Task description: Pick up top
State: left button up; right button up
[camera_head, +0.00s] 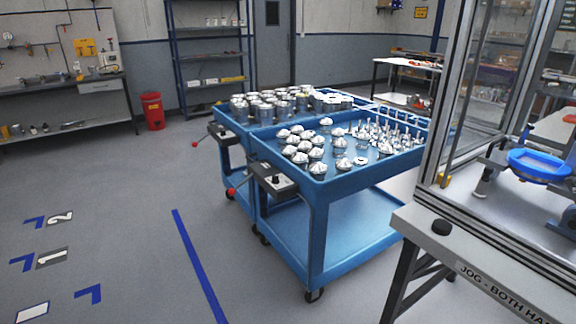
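Several silver, dome-shaped parts (317,168), which may be the tops, stand in loose rows on the left half of the near blue cart (372,178). One sits apart near the front edge, and a few are spread toward the middle. Thin upright silver parts (393,138) fill the right half of the same cart. Larger silver cylinders (255,109) crowd the far blue cart (222,112) behind it. Neither of my grippers shows in the head view.
A framed machine bench (430,222) with a black button and a blue round fixture (540,163) stands at right. A red bin (152,110), shelves and a workbench line the back. Open grey floor with blue markings lies at left and front.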

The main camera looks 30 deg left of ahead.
aim_at(343, 166)
jog(key=u, duration=0.55)
jog(key=i+j+z, duration=0.1)
jog(key=z, duration=0.25)
jog(key=i+j+z, duration=0.1)
jog(key=z, duration=0.25)
jog(key=i+j+z, duration=0.1)
jog(key=z, duration=0.3)
jog(key=i+j+z, duration=0.15)
jog(key=j, duration=0.15)
jog(key=j+z, duration=0.1)
jog(key=j, duration=0.15)
jog(key=i+j+z, duration=0.15)
jog(key=j, duration=0.2)
jog(key=i+j, duration=0.1)
jog(key=j, duration=0.35)
jog(key=i+j+z, duration=0.1)
jog(key=j, duration=0.3)
